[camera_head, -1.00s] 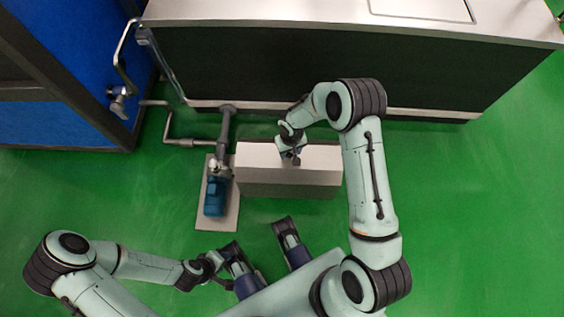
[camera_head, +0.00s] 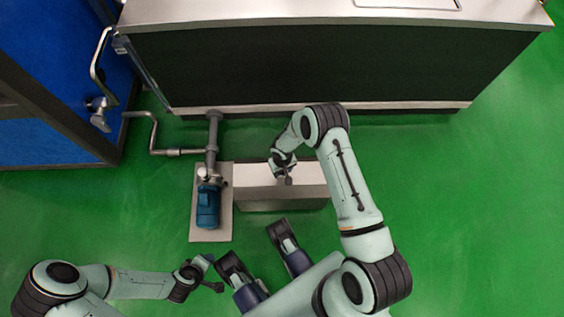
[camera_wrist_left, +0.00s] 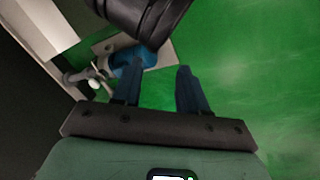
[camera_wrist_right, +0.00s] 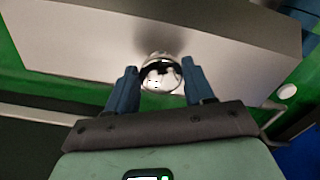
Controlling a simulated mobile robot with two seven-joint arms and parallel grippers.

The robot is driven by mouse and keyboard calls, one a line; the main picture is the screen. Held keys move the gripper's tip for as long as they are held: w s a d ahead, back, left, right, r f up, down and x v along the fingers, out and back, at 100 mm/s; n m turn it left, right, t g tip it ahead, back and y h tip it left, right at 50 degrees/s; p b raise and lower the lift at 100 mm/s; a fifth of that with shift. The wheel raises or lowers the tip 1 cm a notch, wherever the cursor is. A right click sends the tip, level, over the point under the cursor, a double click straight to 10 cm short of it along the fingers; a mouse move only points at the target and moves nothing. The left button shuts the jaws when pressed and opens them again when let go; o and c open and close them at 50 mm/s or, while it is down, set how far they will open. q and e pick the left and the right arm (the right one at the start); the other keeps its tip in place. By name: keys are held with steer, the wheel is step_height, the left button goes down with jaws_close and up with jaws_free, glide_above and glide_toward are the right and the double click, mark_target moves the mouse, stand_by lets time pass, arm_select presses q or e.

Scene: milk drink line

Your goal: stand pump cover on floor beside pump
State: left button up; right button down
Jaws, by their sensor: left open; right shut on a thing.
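The pump cover (camera_head: 247,175), a pale grey box, is just right of the pump (camera_head: 207,208) in the head view. I cannot tell whether its bottom touches the floor. My right gripper (camera_head: 285,173) is over its top. In the right wrist view the fingers are shut on the cover's shiny round knob (camera_wrist_right: 160,72), with the pale cover (camera_wrist_right: 90,40) beyond. The pump has a blue motor and stands uncovered on a grey base plate (camera_head: 211,236). My left gripper (camera_head: 214,274) is open and empty, below the pump; its fingers show in the left wrist view (camera_wrist_left: 156,75).
A grey pipe (camera_head: 212,135) rises from the pump toward the long steel-topped counter (camera_head: 300,65) behind. A blue cabinet wall (camera_head: 60,115) with a bent pipe stands at left. The green floor (camera_head: 460,210) at right is clear.

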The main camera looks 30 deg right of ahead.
mark_target(282, 182)
step_height(282, 182, down, 4)
steer(key=shift+r+b, duration=0.25)
steer(key=shift+b, duration=0.3)
arm_select(q)
steer(key=shift+w+a+f, duration=0.25)
steer(key=shift+w+f, duration=0.05)
steer(key=shift+w, duration=0.2)
steer(key=shift+w+a+f, duration=0.25)
steer(key=shift+w+f, duration=0.05)
steer(key=shift+w, duration=0.15)
arm_select(e)
steer(key=shift+w+f, duration=0.1)
steer(key=shift+f, duration=0.05)
arm_select(q)
steer(key=shift+f, duration=0.1)
arm_select(e)
steer(key=shift+f, duration=0.1)
steer(key=shift+c, duration=2.1)
jaws_free()
steer(key=shift+f, duration=0.1)
arm_select(q)
steer(key=shift+s, duration=0.1)
